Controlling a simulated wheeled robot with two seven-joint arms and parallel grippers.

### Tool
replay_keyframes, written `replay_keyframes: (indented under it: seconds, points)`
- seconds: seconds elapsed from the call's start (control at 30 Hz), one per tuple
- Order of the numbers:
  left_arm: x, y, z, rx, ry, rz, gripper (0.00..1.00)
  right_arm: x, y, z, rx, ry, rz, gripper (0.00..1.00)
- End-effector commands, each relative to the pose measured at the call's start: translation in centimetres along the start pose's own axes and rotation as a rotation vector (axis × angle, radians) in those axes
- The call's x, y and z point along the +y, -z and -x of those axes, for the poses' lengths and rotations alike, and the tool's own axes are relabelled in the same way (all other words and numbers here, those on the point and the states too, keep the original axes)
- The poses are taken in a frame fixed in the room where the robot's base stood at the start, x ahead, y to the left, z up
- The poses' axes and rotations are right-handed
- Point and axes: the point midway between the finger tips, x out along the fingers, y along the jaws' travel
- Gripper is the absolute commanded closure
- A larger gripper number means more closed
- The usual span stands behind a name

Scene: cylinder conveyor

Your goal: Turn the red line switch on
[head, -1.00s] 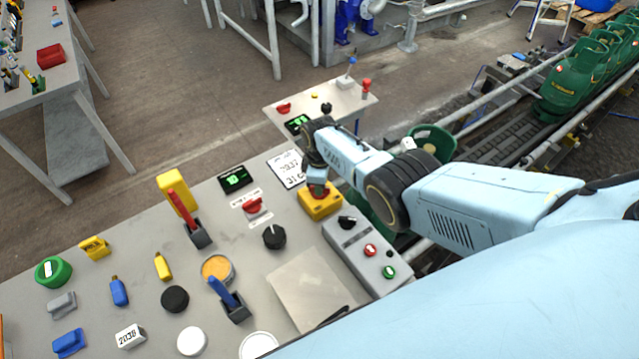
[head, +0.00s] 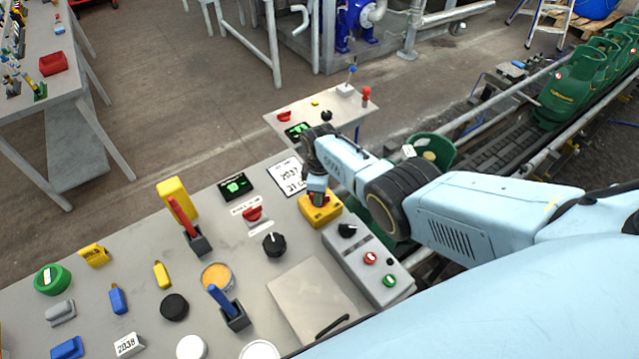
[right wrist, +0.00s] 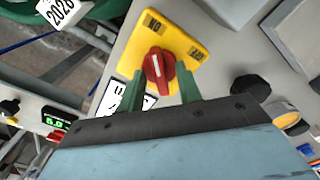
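The red line switch (right wrist: 158,71) is a red knob with a white mark on a yellow plate (right wrist: 181,42) in the right wrist view. Dark labels sit at two of the plate's corners; the upper one reads like "ON" upside down. My right gripper (right wrist: 160,91) has its two green fingers apart, one on each side of the knob's lower part. Contact cannot be told. In the head view my right gripper (head: 317,192) points down over the yellow switch box (head: 322,215) and hides most of the knob. My left gripper is not in view.
Close by are another red knob (head: 252,214), a black knob (head: 274,243), a red-handled lever (head: 183,217) and a grey box with buttons (head: 368,258). A small panel (head: 312,110) stands behind. Green cylinders (head: 572,92) line the conveyor at right.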

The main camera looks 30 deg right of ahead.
Motion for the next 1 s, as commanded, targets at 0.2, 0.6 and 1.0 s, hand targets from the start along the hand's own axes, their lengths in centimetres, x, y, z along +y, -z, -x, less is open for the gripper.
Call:
replay_keyframes:
  seconds: [0.2,0.6,1.0]
  points:
    - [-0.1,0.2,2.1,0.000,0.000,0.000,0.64,0.0,0.0,3.1,0.001,-0.002,0.000,0.65]
    - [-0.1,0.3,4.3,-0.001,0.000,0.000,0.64,0.1,0.0,10.4,0.003,-0.004,0.001,0.65]
    - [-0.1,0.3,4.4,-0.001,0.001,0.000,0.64,0.0,0.0,13.3,0.000,-0.001,0.000,0.65]
